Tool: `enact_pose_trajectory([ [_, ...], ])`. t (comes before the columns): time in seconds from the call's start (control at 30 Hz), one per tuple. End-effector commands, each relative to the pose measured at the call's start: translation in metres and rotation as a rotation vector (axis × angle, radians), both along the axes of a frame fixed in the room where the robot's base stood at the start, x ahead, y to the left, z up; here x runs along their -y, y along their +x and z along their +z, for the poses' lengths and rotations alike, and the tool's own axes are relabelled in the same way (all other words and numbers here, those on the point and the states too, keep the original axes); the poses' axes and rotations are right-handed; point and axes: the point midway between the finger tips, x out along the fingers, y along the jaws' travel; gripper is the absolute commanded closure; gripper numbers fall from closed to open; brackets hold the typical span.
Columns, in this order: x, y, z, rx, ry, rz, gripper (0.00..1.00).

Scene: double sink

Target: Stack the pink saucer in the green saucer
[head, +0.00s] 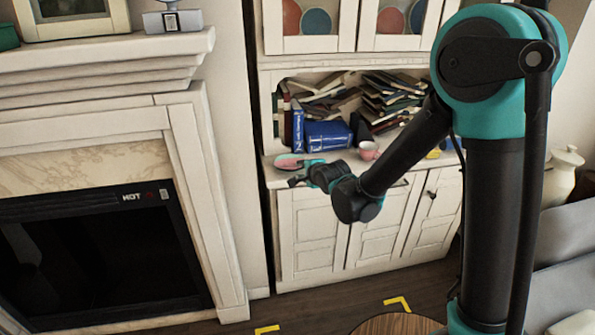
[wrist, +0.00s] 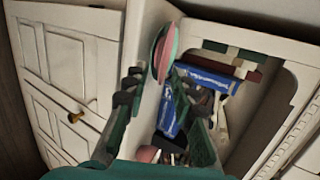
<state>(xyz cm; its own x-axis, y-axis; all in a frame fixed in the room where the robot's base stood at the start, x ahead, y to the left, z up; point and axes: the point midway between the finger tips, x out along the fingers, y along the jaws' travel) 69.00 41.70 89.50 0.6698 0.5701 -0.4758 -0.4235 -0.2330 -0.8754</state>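The pink saucer (wrist: 166,58) is just beyond my fingertips in the wrist view. A green saucer (wrist: 156,43) shows as a thin pale-green rim along its edge, so the two overlap, the pink one lying in or on the green one; how well it is seated I cannot tell. In the head view the pink saucer (head: 287,162) is at the left end of the cabinet counter, partly behind my gripper (head: 296,180). My gripper (wrist: 157,76) is open, its two fingers apart with the saucers' near edge close to the tips. Contact is unclear.
A pink cup (head: 369,151) stands to the right on the counter. Cabinet doors (head: 310,235) drop below the counter edge. A fireplace (head: 90,245) is at left.

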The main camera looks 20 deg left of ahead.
Motion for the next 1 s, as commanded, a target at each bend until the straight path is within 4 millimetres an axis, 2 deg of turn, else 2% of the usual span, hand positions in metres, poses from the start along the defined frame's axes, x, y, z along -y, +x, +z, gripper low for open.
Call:
enact_pose_trajectory([
  [0.1,0.011,-0.013,0.009,0.0,0.0,0.0,0.74],
  [0.3,0.023,-0.027,0.019,-0.001,0.001,0.0,0.74],
  [0.67,0.029,-0.033,0.024,-0.001,0.001,0.0,0.74],
  [0.73,0.035,-0.032,0.023,0.004,-0.015,-0.002,0.74],
  [0.77,0.041,-0.03,0.023,0.007,-0.031,-0.004,0.74],
  [0.87,0.081,-0.022,0.02,0.03,-0.133,-0.008,0.74],
  [0.97,0.145,-0.018,0.014,0.052,-0.306,0.004,0.74],
  [1.0,0.175,-0.02,0.01,0.056,-0.387,0.016,0.74],
])
